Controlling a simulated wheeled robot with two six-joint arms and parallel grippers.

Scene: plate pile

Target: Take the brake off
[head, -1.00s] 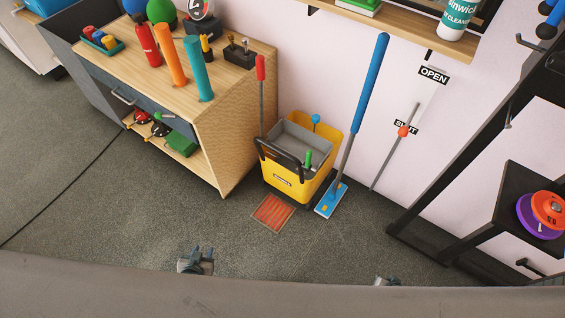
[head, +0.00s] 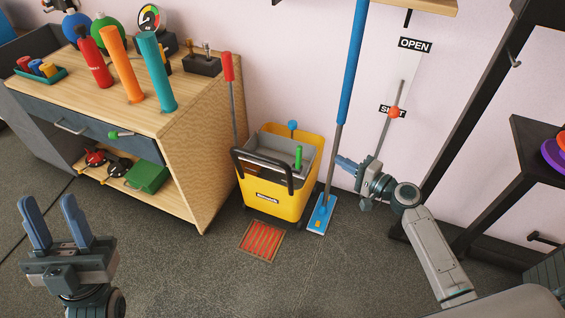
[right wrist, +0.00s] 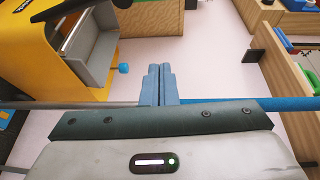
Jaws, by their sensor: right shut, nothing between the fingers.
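No part is labelled as a brake. A yellow wheeled mop bucket (head: 272,203) stands on the floor with a grey wringer, a black bar (head: 262,166), a green-gripped lever (head: 298,157) and a blue knob (head: 292,125). A blue knob also shows in the right wrist view (right wrist: 124,68). My right gripper (head: 343,162) is shut and empty, right of the bucket beside the mop handle (head: 349,70). In the right wrist view its closed fingers (right wrist: 158,70) cross in front of the handle; contact is unclear. My left gripper (head: 55,212) is open and empty at the lower left.
A wooden bench (head: 205,150) with bottles and tubes stands left; a red-handled rod (head: 229,70) leans near it. A wall lever with an orange knob (head: 394,112) hangs between OPEN and SHUT labels. A red floor grate (head: 262,240) lies before the bucket. A black rack stands right.

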